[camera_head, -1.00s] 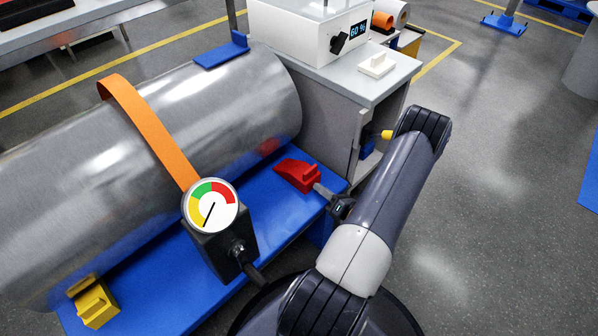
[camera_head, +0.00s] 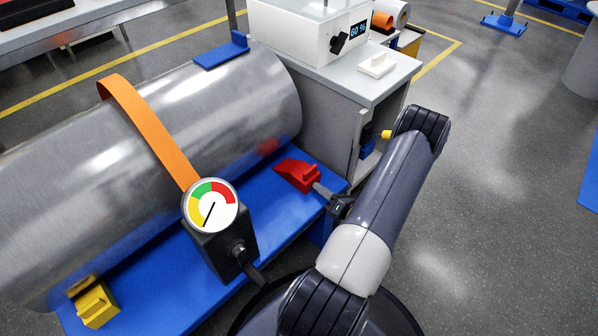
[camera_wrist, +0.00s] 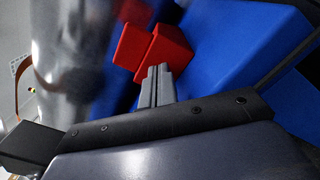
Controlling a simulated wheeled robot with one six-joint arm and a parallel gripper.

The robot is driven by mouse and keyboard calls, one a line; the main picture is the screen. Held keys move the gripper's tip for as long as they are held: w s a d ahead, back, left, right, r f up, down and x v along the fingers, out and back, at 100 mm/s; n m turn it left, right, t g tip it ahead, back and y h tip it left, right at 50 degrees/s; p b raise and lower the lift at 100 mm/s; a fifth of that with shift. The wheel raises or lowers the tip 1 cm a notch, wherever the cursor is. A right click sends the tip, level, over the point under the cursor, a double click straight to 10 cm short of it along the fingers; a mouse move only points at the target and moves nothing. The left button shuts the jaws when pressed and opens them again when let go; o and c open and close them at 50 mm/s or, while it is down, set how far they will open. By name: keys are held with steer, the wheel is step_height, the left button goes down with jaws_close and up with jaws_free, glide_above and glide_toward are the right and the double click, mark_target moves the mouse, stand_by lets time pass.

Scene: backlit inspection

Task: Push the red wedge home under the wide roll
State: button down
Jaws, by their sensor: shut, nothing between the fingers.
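The red wedge (camera_head: 298,174) lies on the blue bed (camera_head: 165,290) at the right end of the wide silver roll (camera_head: 190,120). Its thin end points toward the roll; I cannot tell whether it touches it. My gripper (camera_head: 318,189) is shut and empty, its tip against or very near the wedge's raised back block. In the wrist view the shut fingers (camera_wrist: 158,70) end at the red wedge (camera_wrist: 158,48), with the silver roll (camera_wrist: 75,60) to the left. A yellow wedge (camera_head: 95,303) sits at the roll's left end.
An orange strap (camera_head: 150,130) crosses the roll to a round gauge (camera_head: 210,206) on a dark box, left of my gripper. A grey cabinet (camera_head: 345,90) with a white box showing 60 % stands behind. Open floor lies to the right.

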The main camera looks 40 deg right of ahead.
steer(key=shift+w, duration=1.1)
steer(key=shift+s, duration=0.15)
steer(key=shift+s+d, duration=0.1)
steer(key=shift+s, duration=1.75)
steer(key=shift+s, duration=0.1)
steer(key=s+p, duration=0.1)
steer(key=s, duration=0.9)
steer(key=shift+s+d+p, duration=0.3)
steer(key=shift+d, duration=0.15)
steer(key=w, duration=0.4)
steer(key=w+b, duration=0.1)
steer(key=w, duration=0.3)
steer(key=w+a+b, duration=0.1)
steer(key=w, duration=0.3)
steer(key=shift+s, duration=0.1)
